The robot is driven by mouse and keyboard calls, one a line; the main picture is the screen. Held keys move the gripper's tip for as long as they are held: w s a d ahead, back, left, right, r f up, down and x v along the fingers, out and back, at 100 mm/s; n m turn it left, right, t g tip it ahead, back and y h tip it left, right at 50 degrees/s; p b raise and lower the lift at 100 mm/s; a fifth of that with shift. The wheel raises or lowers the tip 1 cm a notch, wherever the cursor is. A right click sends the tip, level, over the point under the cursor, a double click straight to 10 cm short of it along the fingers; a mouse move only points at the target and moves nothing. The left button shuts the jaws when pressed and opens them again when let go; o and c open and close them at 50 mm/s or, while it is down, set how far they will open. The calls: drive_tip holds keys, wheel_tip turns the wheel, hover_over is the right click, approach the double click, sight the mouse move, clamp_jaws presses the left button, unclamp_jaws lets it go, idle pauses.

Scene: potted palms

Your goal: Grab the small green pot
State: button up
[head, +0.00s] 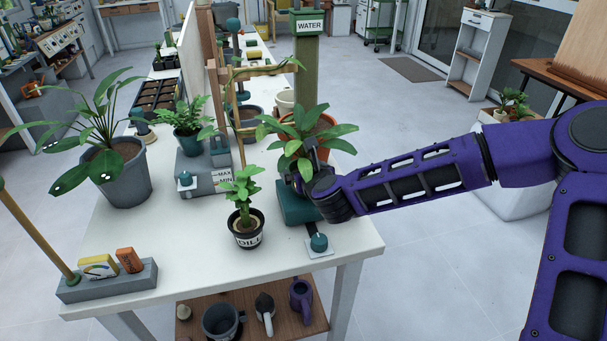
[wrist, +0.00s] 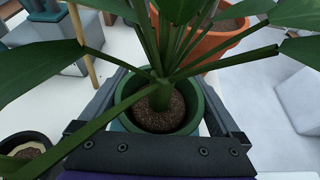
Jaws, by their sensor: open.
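The small green pot (wrist: 196,112) holds dark soil and a broad-leaved plant (wrist: 165,60). In the wrist view it sits between the two dark fingers of my gripper (wrist: 162,88), one on each side. The fingers are open, and whether either touches the pot cannot be told. In the head view my gripper (head: 313,170) is at the right side of the white table, beneath the plant's leaves (head: 303,136). There the pot is mostly hidden by my gripper and leaves, above a teal block (head: 299,206).
An orange pot (wrist: 214,42) is close behind the green one. A teal knob (head: 319,243) sits at the table's front right. The table (head: 180,240) is clear at front left of centre.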

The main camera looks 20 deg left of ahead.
drive_tip(key=shift+w+a+f, duration=0.1)
drive_tip(key=shift+w, duration=0.05)
drive_tip(key=c, duration=1)
